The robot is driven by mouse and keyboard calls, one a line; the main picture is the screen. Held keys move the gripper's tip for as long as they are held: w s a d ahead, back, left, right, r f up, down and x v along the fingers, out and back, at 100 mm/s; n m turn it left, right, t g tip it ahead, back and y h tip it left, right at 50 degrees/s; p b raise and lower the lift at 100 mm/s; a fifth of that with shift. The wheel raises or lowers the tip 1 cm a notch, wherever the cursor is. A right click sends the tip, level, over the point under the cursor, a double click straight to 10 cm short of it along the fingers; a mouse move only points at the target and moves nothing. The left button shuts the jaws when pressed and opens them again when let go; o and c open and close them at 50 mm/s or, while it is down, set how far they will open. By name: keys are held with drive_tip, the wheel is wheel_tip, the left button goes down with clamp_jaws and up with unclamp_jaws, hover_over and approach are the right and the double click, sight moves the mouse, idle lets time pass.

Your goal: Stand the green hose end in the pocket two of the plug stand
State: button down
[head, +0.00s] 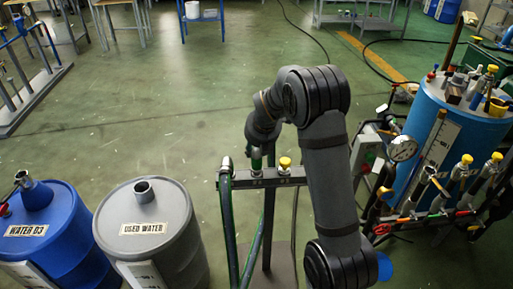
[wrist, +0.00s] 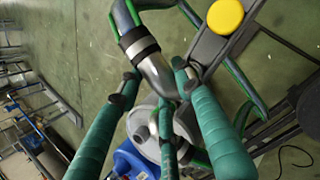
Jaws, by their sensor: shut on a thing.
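The plug stand is a grey bar (head: 240,181) on a post, left of my arm in the head view; it also shows in the wrist view (wrist: 209,46). A yellow-capped plug (head: 285,163) stands at its right; the cap is clear in the wrist view (wrist: 226,16). A silver-ended hose (head: 227,178) hangs at the bar's left end. My gripper (wrist: 155,74), with teal-wrapped fingers, is shut on the green hose end (wrist: 142,48), a silver fitting with a black band, close by the bar. Pocket two and the fitting's lower end cannot be made out.
A grey used-water drum (head: 145,225) and a blue drum (head: 55,235) stand at the left. A blue vessel (head: 455,130) with a gauge (head: 402,149), valves and hoses crowds the right. Open green floor lies behind the stand.

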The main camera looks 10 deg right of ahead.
drive_tip(key=shift+f+b, duration=0.8)
drive_tip(key=shift+f, duration=0.25)
drive_tip(key=c, duration=1.1)
unclamp_jaws()
drive_tip(key=shift+s, duration=0.1)
drive_tip(key=v, duration=1.2)
drive_tip(key=x, duration=1.2)
drive_tip(key=shift+f, duration=0.1)
drive_tip(key=shift+r+p, duration=0.35)
drive_tip(key=shift+r, duration=0.15)
